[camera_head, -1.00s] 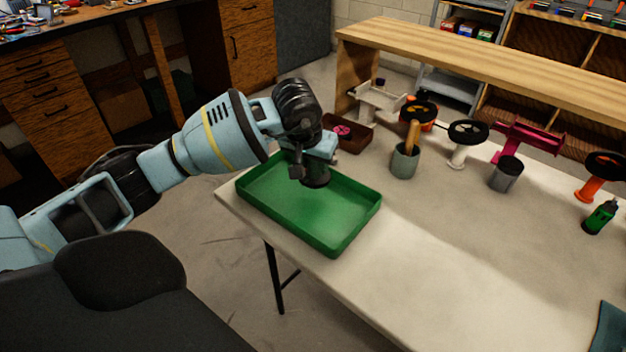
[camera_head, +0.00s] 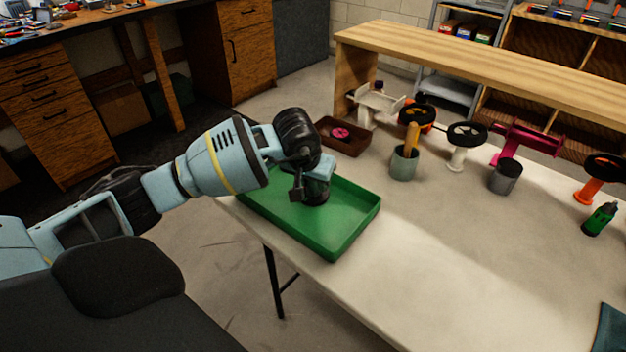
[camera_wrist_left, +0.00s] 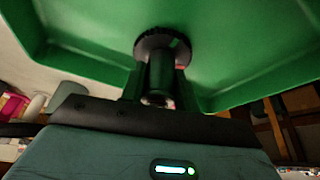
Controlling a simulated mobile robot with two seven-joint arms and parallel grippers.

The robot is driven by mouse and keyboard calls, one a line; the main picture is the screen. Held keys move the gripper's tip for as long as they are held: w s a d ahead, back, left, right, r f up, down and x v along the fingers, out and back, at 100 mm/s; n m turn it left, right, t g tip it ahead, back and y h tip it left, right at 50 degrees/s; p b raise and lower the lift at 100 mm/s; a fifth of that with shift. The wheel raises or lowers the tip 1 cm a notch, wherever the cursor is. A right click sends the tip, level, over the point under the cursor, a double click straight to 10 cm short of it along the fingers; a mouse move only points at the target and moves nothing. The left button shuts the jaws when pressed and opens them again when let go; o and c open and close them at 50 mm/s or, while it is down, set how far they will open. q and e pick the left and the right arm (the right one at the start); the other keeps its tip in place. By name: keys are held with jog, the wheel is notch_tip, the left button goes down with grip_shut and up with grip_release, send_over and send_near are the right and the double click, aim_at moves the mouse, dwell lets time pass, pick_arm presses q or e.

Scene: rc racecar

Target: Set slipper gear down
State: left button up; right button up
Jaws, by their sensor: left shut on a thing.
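The slipper gear (camera_wrist_left: 165,42) is a black toothed disc on a dark shaft. My left gripper (camera_wrist_left: 160,85) is shut on its shaft in the left wrist view. In the head view the left gripper (camera_head: 314,192) is low inside the green tray (camera_head: 345,245), over its back part. The gear is close to the tray floor; I cannot tell whether it touches. The gripper hides most of the gear in the head view. My right gripper is not in view.
A brown box (camera_head: 349,148) with a pink wheel (camera_head: 340,133) stands behind the tray. A grey cup (camera_head: 404,165) with a wooden handle and several stands with black wheels are to the right. The table front (camera_head: 440,265) is clear. The tray is near the table's left edge.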

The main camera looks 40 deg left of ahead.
pick_arm(q)
jog(key=o, duration=1)
jog(key=shift+r, duration=0.3)
jog(key=p+v, duration=0.1)
jog(key=v, duration=1)
jog(key=shift+s+r, duration=0.2)
jog(key=shift+r, duration=0.05)
